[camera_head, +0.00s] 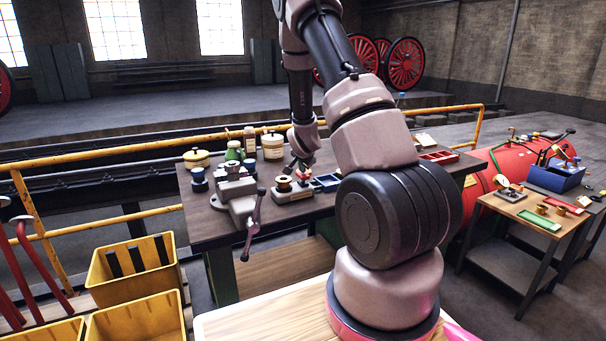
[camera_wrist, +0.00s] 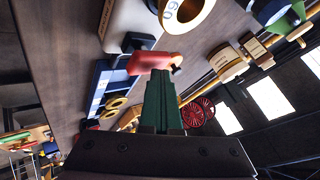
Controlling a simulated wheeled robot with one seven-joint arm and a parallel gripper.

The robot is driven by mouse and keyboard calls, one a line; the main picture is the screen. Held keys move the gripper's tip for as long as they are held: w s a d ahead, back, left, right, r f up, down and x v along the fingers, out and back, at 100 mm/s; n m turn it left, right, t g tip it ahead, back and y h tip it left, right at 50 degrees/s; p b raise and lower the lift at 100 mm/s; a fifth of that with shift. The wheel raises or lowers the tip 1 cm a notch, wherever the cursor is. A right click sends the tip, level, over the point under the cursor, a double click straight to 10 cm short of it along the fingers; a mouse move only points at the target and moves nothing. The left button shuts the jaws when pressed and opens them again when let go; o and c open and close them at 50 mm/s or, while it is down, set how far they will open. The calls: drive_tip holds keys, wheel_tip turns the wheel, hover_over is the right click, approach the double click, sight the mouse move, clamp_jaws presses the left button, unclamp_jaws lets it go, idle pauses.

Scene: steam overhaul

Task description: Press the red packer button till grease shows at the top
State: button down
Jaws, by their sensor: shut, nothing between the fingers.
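The packer (camera_head: 292,193) is a small pale block with a brass ring on top, standing on the dark workbench by the vise. I cannot make out grease.
A grey vise (camera_head: 238,196) stands left of the packer, its handle hanging over the bench's front edge. A blue tray (camera_head: 327,182) is close on the right. Jars and a cream tin (camera_head: 272,146) stand behind. Yellow railing (camera_head: 100,157) runs behind the bench.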

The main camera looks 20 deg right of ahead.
sight(302, 175)
drive_tip(key=shift+f, duration=0.6)
idle(0.5)
drive_tip(key=shift+r, duration=1.45)
drive_tip(key=shift+r, duration=2.5)
idle(0.4)
